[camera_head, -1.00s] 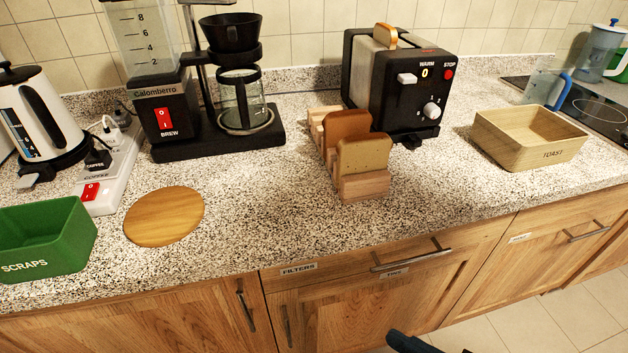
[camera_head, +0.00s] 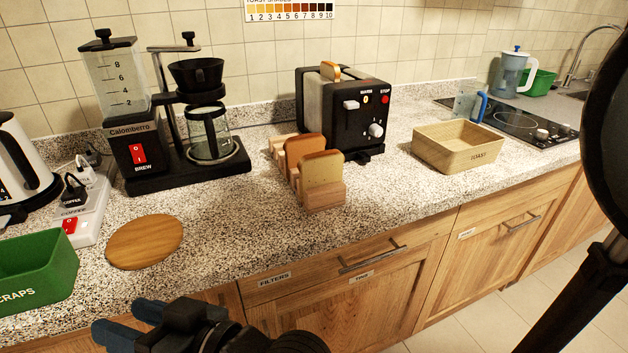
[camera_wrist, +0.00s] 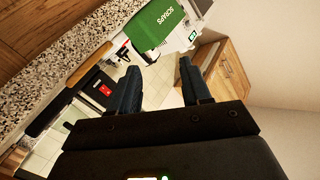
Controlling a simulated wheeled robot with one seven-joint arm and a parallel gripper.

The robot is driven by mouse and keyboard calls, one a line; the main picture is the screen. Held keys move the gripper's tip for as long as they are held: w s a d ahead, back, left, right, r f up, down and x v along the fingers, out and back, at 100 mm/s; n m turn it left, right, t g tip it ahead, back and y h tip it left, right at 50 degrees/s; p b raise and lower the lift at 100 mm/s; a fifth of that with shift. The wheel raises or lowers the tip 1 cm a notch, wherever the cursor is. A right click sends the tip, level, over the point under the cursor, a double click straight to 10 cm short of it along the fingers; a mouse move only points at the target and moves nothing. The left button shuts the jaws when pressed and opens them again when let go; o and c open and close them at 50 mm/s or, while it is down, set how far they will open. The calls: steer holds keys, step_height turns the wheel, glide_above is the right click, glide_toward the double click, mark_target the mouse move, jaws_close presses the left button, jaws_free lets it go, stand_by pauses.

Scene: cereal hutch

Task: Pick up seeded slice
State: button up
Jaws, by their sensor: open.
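Two bread slices stand in a wooden rack (camera_head: 327,202) on the counter. The front slice (camera_head: 322,172) is pale tan with faint specks that look like seeds. The slice behind it (camera_head: 303,149) is browner and partly hidden. Another slice (camera_head: 331,70) pokes out of the top of the toaster. My gripper (camera_head: 122,323) is at the lower left, in front of the counter, well apart from the rack. Its two fingers are spread and empty, and the gap also shows in the wrist view (camera_wrist: 160,86). No slice can be made out in the wrist view.
The black toaster (camera_head: 352,120) stands right behind the rack. A coffee maker (camera_head: 190,170) is to the left, with a round board (camera_head: 145,241) and green scraps bin (camera_head: 35,270). A wooden toast box (camera_head: 455,160) is to the right. The counter's front middle is clear.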

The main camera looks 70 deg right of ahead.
steer(key=w+d+r+n+g+y, duration=0.1)
steer(key=w+d+r+n+y, duration=0.25)
steer(key=w+r, duration=0.3)
steer(key=w+d+r+n+g+y, duration=0.1)
steer(key=w+d+r+n+y, duration=0.25)
steer(key=w+r+n, duration=0.35)
steer(key=n+g+h+p, duration=0.1)
steer(key=n+g+h, duration=0.2)
steer(key=g+h, duration=0.8)
glide_above(322, 153)
step_height(322, 153, down, 2)
steer(key=g+y, duration=0.3)
steer(key=g, duration=0.1)
steer(key=shift+a+y, duration=0.15)
steer(key=shift+y, duration=0.15)
steer(key=shift+s+f, duration=0.1)
steer(key=shift+f, duration=0.1)
steer(key=f, duration=0.5)
steer(key=f+p, duration=0.1)
steer(key=f, duration=0.1)
steer(key=shift+d+f, duration=0.15)
steer(key=shift+d, duration=0.1)
steer(key=shift+c, duration=0.2)
